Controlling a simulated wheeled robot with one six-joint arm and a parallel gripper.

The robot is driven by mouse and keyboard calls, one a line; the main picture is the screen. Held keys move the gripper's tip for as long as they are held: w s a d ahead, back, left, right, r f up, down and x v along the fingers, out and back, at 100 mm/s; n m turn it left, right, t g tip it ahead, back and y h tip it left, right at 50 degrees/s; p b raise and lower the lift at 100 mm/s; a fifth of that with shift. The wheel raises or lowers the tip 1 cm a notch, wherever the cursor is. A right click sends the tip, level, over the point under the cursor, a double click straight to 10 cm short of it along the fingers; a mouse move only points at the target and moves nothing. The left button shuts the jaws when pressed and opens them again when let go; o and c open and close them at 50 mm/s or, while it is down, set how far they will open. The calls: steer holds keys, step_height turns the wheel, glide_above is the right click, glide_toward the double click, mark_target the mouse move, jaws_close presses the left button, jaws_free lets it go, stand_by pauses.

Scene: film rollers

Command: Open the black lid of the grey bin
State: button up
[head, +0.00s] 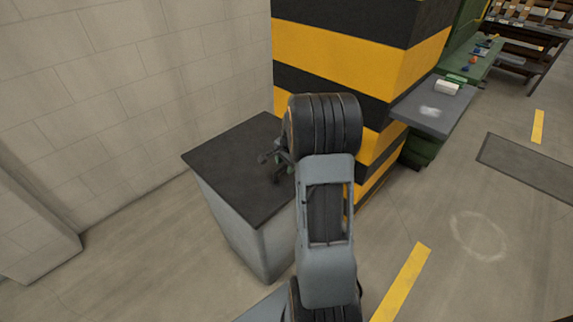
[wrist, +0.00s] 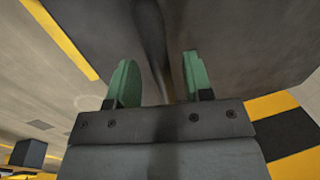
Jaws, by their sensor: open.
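The grey bin (head: 247,236) stands on the floor against the pale block wall. Its black lid (head: 230,168) lies flat on top and looks closed. My gripper (head: 267,158) is at the lid's right side, low over it, partly hidden by my arm. In the wrist view, the two green fingers (wrist: 160,68) are apart. A large dark surface, which looks like the lid (wrist: 245,45), fills the upper right. A narrow dark strip (wrist: 150,40) shows between the fingers; I cannot tell if it is a handle or an edge, nor whether the fingers touch it.
A black-and-yellow striped pillar (head: 345,55) rises right behind the bin. A grey-topped table (head: 430,108) with a white item (head: 446,88) stands beyond it. The block wall (head: 150,90) bounds the left. Open floor (head: 480,235) lies to the right, with a yellow line (head: 402,285).

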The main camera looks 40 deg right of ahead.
steer(key=shift+f, duration=0.2)
jaws_close()
stand_by(0.4)
